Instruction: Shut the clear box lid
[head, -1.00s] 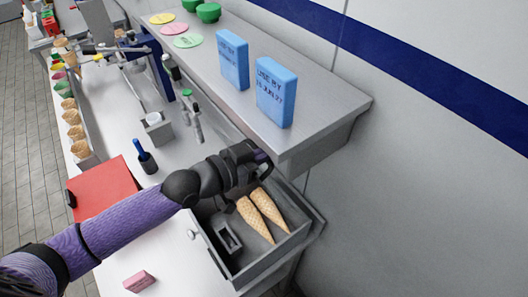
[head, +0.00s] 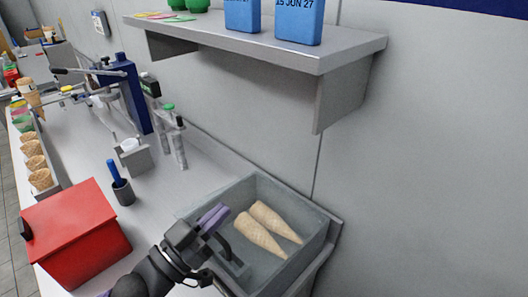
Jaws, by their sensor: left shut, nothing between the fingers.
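The grey box (head: 322,238) is at the right end of the counter, against the wall. Two waffle cones (head: 262,232) lie inside and look hazy, as if seen through a clear sheet. That pale clear lid (head: 232,194) appears to lie over the box top; I cannot tell if it sits flush all round. My left gripper (head: 214,217) is shut and empty, over the left front part of the box. I cannot tell if its fingertips touch the lid. My right gripper is not in view.
A red box (head: 75,235) stands to the left of my gripper. A blue-handled tool in a dark cup (head: 122,190) stands behind it. A wall shelf (head: 300,58) with blue cartons (head: 299,20) hangs above. Cones in holders (head: 38,165) line the counter's left edge.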

